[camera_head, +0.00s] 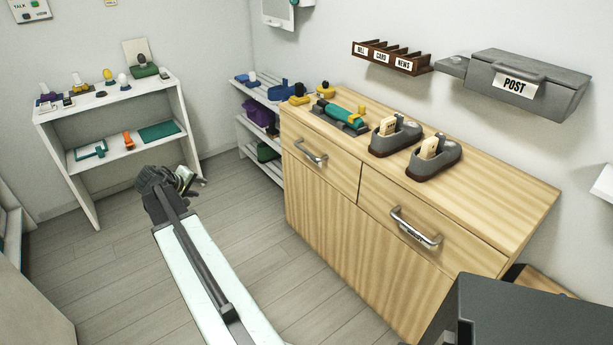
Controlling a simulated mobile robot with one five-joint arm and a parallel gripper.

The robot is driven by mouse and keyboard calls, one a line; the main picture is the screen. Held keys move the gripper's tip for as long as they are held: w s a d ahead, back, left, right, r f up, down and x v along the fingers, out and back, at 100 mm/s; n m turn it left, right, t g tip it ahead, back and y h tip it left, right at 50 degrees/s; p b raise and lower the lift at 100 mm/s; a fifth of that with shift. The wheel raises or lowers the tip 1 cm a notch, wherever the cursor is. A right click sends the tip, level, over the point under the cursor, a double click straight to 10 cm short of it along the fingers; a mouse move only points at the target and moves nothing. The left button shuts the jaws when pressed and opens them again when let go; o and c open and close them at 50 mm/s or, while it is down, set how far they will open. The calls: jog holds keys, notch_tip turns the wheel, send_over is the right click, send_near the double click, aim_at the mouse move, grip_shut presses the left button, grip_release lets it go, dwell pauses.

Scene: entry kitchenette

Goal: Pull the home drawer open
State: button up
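A light wooden cabinet (325,205) stands against the right wall with two drawers at the top of its front. The left drawer (335,171) has a silver bar handle (311,153). The right drawer (430,250) has a similar silver handle (415,228) with a small dark mark that I cannot read. Both drawers look shut. I cannot tell which one is the home drawer. My gripper (188,180) is over the floor, left of the cabinet and apart from both handles. Its fingers are small and partly hidden, so I cannot tell whether it is open.
On the cabinet top are two grey holders (396,136) with pale cards and a teal roll (343,114). A white shelf unit (103,112) stands at the left back. A dark box (530,315) is at the lower right. The floor (245,215) before the cabinet is clear.

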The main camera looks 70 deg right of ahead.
jog(key=s+d+f+g+h+b, duration=0.1)
jog(key=s+d+f+h+b, duration=0.25)
jog(key=d, duration=0.65)
jog(key=s+d+f+g+b, duration=0.1)
jog(key=s+d+f+b, duration=0.1)
jog(key=s+d+b, duration=0.5)
jog(key=g+h+b, duration=0.2)
jog(key=h+b, duration=0.1)
send_near(305, 152)
jog(key=w+r+x, duration=0.1)
jog(key=x, duration=0.2)
jog(key=shift+n, duration=0.4)
jog(key=x, duration=0.5)
jog(key=f+b+x, duration=0.1)
jog(key=x, duration=0.2)
jog(key=shift+s+f, duration=0.1)
jog(key=shift+s, duration=0.3)
grip_shut()
